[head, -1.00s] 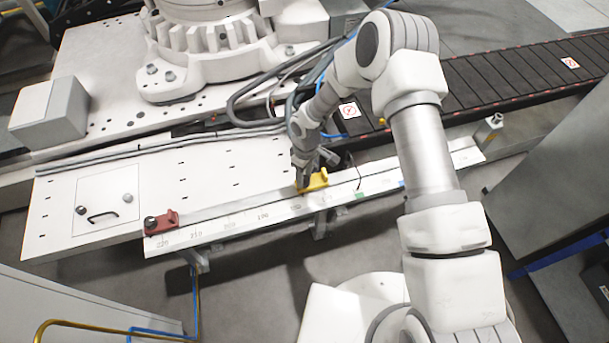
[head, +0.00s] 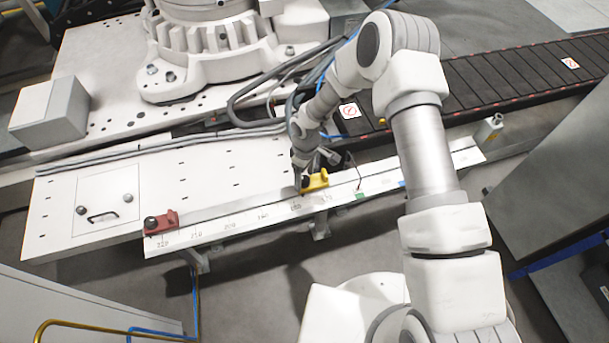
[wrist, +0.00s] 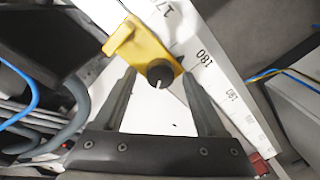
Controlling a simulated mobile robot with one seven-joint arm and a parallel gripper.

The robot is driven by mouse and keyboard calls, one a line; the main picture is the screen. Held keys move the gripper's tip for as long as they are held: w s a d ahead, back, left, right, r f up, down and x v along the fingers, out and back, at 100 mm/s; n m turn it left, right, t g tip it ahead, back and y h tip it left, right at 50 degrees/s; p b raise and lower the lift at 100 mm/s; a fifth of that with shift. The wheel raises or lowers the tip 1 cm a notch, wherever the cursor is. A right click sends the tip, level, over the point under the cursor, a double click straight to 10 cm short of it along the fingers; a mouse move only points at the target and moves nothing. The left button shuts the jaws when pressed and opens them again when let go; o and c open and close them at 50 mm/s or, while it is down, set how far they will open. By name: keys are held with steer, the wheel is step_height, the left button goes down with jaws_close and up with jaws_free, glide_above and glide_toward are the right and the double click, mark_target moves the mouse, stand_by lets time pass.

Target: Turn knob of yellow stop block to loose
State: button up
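The yellow stop block (head: 318,180) sits on the white graduated rail in the head view, and at the top of the wrist view (wrist: 143,45). Its round black knob (wrist: 160,73) faces the wrist camera, with a white mark pointing down in the picture. The knob also shows at the block's left end in the head view (head: 306,182). My gripper (wrist: 158,78) is open. Its two fingers lie on either side of the knob with visible gaps; whether the tips reach the knob's depth I cannot tell. In the head view my gripper (head: 298,184) is at the block's left end.
A red stop block (head: 161,222) with a black knob sits at the rail's left end. The numbered rail (head: 262,216) runs along the white platform's front edge. Grey and blue cables (wrist: 25,115) lie left of my gripper in the wrist view.

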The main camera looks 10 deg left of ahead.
mark_target(306, 176)
steer(key=shift+r, duration=0.1)
step_height(306, 176, up, 17)
steer(key=p, duration=0.5)
steer(key=shift+w, duration=0.4)
steer(key=shift+d+r, duration=0.15)
steer(key=shift+r, duration=0.05)
steer(key=s+d+r+m+t+h, duration=0.1)
steer(key=d+r+m, duration=0.2)
steer(key=d+r, duration=0.6)
steer(key=d+r+m+t, duration=0.25)
steer(key=d+r, duration=0.35)
steer(key=r, duration=0.8)
steer(key=s+d+r+m+t, duration=0.1)
steer(key=s+d+r+m, duration=0.4)
steer(key=s, duration=0.4)
steer(key=s+d+r+m+t, duration=0.2)
steer(key=s+d+r+m, duration=0.2)
steer(key=s+d+r, duration=0.4)
step_height(306, 176, up, 17)
steer(key=s+a+p, duration=0.1)
steer(key=p, duration=1.8)
steer(key=shift+s+a+y, duration=0.2)
steer(key=shift+y, duration=0.2)
